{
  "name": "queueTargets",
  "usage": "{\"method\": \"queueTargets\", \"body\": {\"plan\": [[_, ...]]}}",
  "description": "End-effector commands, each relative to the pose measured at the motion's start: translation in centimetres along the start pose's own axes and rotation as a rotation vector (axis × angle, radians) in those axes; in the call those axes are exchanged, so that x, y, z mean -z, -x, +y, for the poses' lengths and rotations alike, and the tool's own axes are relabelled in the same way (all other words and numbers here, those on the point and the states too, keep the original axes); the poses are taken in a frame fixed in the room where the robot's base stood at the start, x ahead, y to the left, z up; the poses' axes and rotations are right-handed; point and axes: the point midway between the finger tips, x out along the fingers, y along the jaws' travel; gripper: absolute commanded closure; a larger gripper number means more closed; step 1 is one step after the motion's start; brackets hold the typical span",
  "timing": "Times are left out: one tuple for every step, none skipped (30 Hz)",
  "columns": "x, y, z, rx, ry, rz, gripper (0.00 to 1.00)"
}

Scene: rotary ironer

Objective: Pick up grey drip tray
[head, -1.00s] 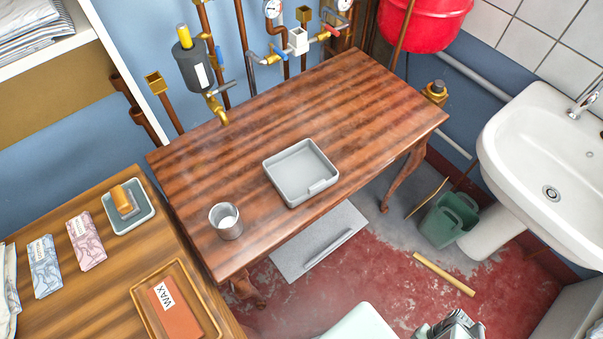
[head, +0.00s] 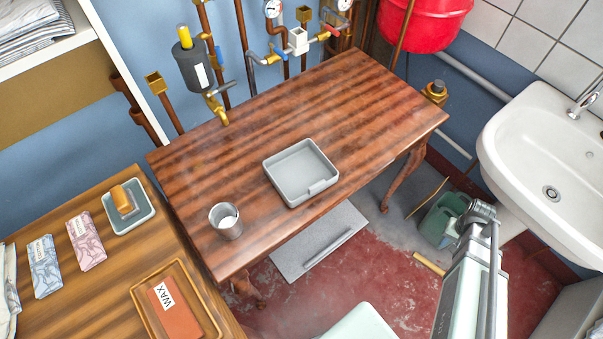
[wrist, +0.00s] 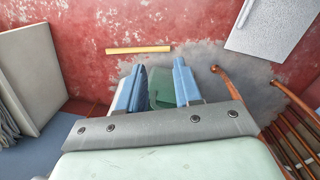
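The grey drip tray (head: 300,173) is a shallow square tray with raised walls. It lies flat near the front edge of the dark wooden table (head: 330,110) in the head view. It is not seen in the wrist view. In the wrist view my gripper (wrist: 160,80) is open, with its two blue fingers apart and nothing held between them. The green bucket (wrist: 161,92) shows beyond the fingers. In the head view my arm rises at the lower right, to the right of the tray and clear of it; the fingers cannot be made out there.
A metal cup (head: 226,221) stands left of the tray. Pipes and a brass tap (head: 216,108) are behind the table. A sink (head: 550,170) is at the right. A grey panel (head: 320,240) lies below the table's front edge. The table's right half is clear.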

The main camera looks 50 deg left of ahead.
Motion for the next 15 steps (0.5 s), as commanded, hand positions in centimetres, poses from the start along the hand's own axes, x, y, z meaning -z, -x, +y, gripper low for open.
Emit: {"method": "queueTargets", "body": {"plan": [[2.0,1.5,-0.9,-0.005,0.022,0.033,0.66],[3.0,2.3,-1.4,-0.007,0.033,0.049,0.66],[4.2,3.5,-2.2,-0.01,0.048,0.071,0.66],[5.0,4.3,-2.7,-0.012,0.059,0.088,0.66],[5.9,5.2,-3.3,-0.014,0.07,0.105,0.66],[7.0,6.5,-4.1,-0.017,0.085,0.127,0.66],[7.8,7.4,-4.7,-0.018,0.096,0.144,0.66],[8.6,8.3,-5.3,-0.02,0.108,0.16,0.66],[9.6,9.6,-6.2,-0.022,0.122,0.183,0.66],[10.4,10.6,-6.8,-0.023,0.133,0.2,0.66],[11.1,11.6,-7.5,-0.024,0.144,0.216,0.66],[12.1,13.0,-8.4,-0.024,0.158,0.239,0.66],[12.7,14.0,-9.2,-0.025,0.169,0.256,0.66],[13.4,15.1,-9.9,-0.025,0.18,0.273,0.66],[14.2,16.5,-10.9,-0.025,0.194,0.295,0.66]]}}
